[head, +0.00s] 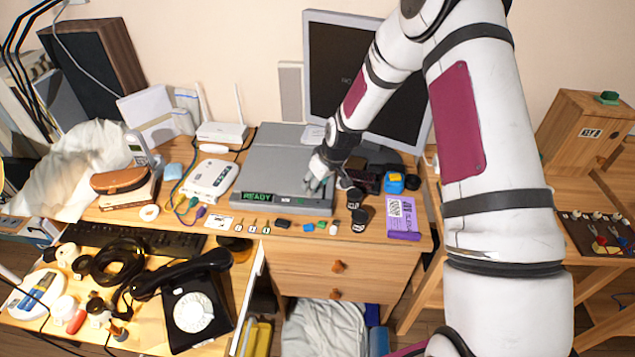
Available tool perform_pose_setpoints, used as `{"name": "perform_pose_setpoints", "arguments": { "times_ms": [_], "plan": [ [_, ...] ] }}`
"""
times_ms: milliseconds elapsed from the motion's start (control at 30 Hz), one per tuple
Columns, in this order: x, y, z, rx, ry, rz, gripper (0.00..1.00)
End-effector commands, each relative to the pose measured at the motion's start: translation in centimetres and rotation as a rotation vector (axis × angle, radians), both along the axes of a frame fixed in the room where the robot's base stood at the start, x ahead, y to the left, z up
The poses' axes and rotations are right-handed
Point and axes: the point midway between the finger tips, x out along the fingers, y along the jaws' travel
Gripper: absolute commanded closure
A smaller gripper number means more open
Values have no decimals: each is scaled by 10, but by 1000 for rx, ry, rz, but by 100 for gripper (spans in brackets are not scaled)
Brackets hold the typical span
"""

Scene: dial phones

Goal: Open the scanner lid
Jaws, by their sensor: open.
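The scanner (270,165) is a flat grey box on the desk in front of the monitor. Its lid appears closed and flat. A green display on its front edge reads "READY". My gripper (309,187) is open at the right part of the scanner's front edge, over or touching the lid; I cannot tell which. Part of the scanner's right side is hidden behind my gripper and wrist.
A monitor (335,75) stands behind the scanner. A white router (222,131) and a white box (210,178) are to its left. Small items and a purple packet (402,217) lie along the desk's front edge. A black dial phone (195,305) sits at the lower left.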

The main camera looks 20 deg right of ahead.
Motion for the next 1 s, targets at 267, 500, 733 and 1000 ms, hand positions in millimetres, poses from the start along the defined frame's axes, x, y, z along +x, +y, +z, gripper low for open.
{"name": "perform_pose_setpoints", "arguments": {
  "times_ms": [267, 500, 733, 1000],
  "plan": [
    [0, 0, 0, 0, 0, 0, 88],
    [0, 0, 1, 0, 0, 0, 100],
    [3, -1, 6, 10, 21, 0, 100],
    [13, -5, 31, 56, 128, -2, 100]
  ]
}}
